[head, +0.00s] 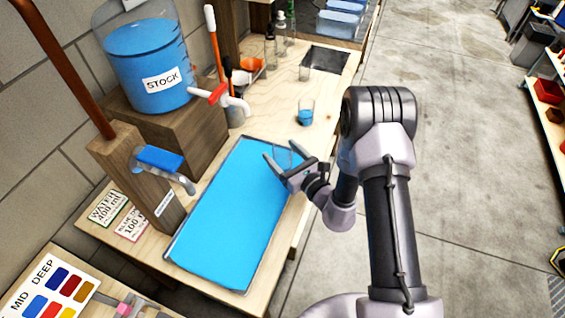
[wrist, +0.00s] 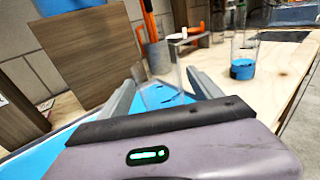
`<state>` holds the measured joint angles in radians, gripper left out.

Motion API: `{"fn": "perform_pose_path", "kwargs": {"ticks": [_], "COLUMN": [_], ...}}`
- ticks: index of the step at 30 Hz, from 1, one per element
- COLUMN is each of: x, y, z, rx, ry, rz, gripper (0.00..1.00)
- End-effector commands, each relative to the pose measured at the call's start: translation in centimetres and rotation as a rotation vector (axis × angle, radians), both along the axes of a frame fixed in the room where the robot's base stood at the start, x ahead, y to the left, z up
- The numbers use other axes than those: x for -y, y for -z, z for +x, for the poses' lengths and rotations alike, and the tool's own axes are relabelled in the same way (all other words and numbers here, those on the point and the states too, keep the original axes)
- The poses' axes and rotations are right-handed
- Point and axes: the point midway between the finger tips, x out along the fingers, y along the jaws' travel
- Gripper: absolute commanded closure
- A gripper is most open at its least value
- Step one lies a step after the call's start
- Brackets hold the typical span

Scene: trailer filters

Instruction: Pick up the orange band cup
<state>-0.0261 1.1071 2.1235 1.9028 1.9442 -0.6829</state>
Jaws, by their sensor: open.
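My gripper (head: 284,153) is open over the far right part of the blue-filled tray (head: 215,262). A clear, empty-looking cup (head: 283,160) stands between or just beyond its fingers, and it also shows between the fingertips in the wrist view (wrist: 162,97). I cannot tell whether the fingers touch it. No orange band can be made out on this cup; its lower part is hard to see. A clear cup with blue liquid (head: 306,118) stands on the bench beyond the tray, and in the wrist view (wrist: 243,68) it is right of my gripper.
The stock tank (head: 150,60) with a tap (head: 235,103) stands on a wooden block to the left. A holder with orange-handled tools (head: 236,112) and a clear glass (head: 305,70) are farther back. Open concrete floor lies right of the bench.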

Motion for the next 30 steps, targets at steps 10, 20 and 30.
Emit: {"fn": "perform_pose_path", "kwargs": {"ticks": [10,20,30], "x": [-0.13,-0.12,-0.12], "y": [-0.05,-0.05,-0.97], "z": [0.19,0.18,0.17], "rx": [0.0,0.0,0.001], "ry": [0.0,0.0,0.0], "rz": [0.0,0.0,-0.001], "gripper": [0.49,0.93,0.93]}}
